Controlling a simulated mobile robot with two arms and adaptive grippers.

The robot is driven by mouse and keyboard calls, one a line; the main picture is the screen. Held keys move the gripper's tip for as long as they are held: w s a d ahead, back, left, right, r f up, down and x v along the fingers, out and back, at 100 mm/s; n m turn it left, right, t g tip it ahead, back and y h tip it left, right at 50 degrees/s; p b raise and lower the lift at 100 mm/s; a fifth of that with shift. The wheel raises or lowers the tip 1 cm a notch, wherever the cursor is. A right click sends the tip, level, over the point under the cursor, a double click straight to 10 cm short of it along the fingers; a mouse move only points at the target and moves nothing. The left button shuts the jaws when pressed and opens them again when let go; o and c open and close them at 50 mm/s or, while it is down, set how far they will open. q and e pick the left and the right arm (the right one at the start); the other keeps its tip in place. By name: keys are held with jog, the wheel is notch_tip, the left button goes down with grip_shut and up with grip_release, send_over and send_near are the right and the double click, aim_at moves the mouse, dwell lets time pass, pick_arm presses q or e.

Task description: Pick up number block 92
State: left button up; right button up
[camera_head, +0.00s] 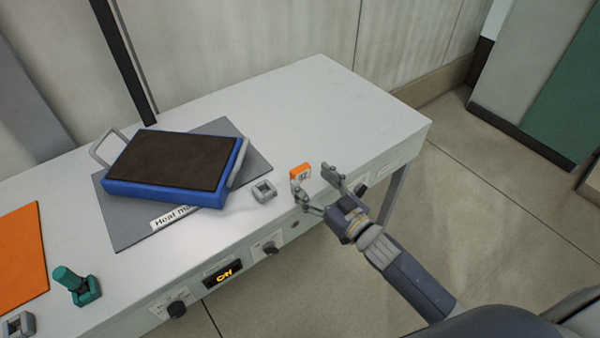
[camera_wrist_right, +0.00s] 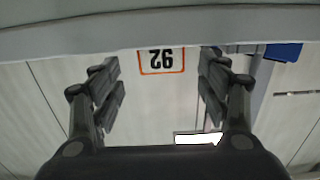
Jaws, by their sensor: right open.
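Number block 92 (camera_head: 300,173) is a small orange block with a white face, standing on the light grey table near its front edge. In the right wrist view the block (camera_wrist_right: 161,61) shows its number upside down, between and beyond the fingers. My right gripper (camera_head: 316,181) is open and comes in from the table's front. Its fingertips are close to the block, one on each side of it as the wrist view (camera_wrist_right: 160,85) shows. I cannot tell whether they touch it. My left gripper is not in view.
A grey square holder (camera_head: 264,191) stands just left of the block. A blue tray with a dark top (camera_head: 165,160) lies on a grey mat (camera_head: 122,228). A green piece (camera_head: 76,284) and an orange mat (camera_head: 20,255) are further left. The table's right part (camera_head: 350,105) is clear.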

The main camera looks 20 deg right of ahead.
aim_at(303, 171)
jog(key=shift+w+a+r, duration=0.2)
jog(key=shift+w, duration=0.2)
jog(key=p+x, duration=0.1)
jog(key=x, duration=0.3)
jog(key=shift+w+a+r, duration=0.1)
jog(key=c, duration=1.1)
